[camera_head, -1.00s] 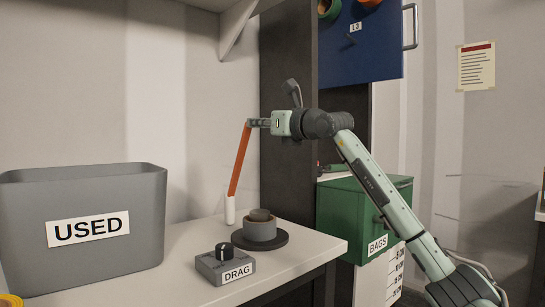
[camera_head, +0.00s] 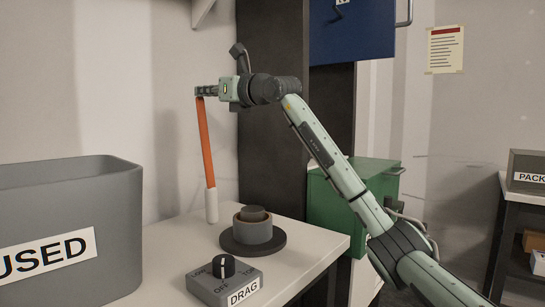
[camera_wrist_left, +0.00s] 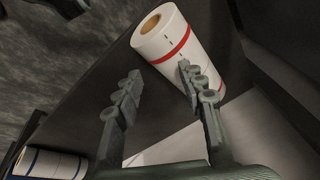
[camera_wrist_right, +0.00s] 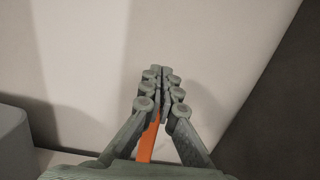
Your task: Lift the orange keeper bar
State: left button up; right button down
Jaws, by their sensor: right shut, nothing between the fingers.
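The orange keeper bar (camera_head: 206,145) stands nearly upright at the back of the bench in the head view, leaning slightly left at its top. Its lower end is a white piece (camera_head: 211,205) at the bench top. My right gripper (camera_head: 203,91) is at the bar's top end, its fingers shut with nothing between them. In the right wrist view the fingers (camera_wrist_right: 160,85) are together, and part of the orange bar (camera_wrist_right: 148,142) shows behind and below them. My left gripper (camera_wrist_left: 158,72) shows only in its wrist view, open, beside a white roll with a red stripe (camera_wrist_left: 172,38).
A grey USED bin (camera_head: 110,215) stands at the left of the bench. A DRAG knob box (camera_head: 222,280) and a round grey pot on a dark disc (camera_head: 255,232) are at the front. A dark post (camera_head: 270,140) and green box (camera_head: 345,205) are to the right.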

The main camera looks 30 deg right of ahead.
dwell(0.4)
jog(key=v, duration=1.2)
jog(key=shift+f, duration=0.1)
